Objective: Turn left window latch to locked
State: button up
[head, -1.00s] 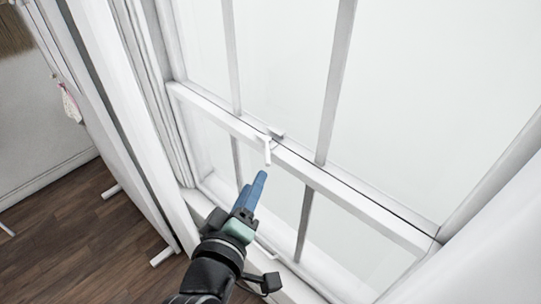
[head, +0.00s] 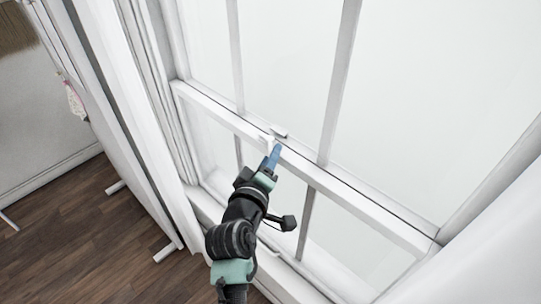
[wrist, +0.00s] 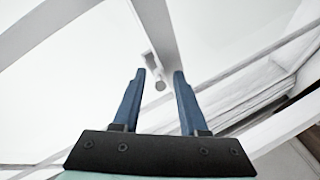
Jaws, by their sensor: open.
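The white window latch (head: 279,132) sits on the meeting rail of the sash window. Part of its lever is hidden behind my gripper in the head view. My gripper (head: 274,152), with blue fingers, is at the rail right by the latch. In the wrist view my gripper (wrist: 160,75) is open, and a small round-ended part of the latch (wrist: 160,86) shows between the fingertips. I see gaps between it and both fingers there. I cannot tell how deep it sits between them.
The white meeting rail (head: 350,205) runs down to the right, with upright glazing bars (head: 335,85) crossing near it. A white curtain or panel (head: 120,110) stands to the left. Wooden floor (head: 95,235) shows at lower left.

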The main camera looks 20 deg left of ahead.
jog(key=shift+w, duration=0.25)
grip_shut()
jog(key=shift+f, duration=0.1)
dwell(1.2)
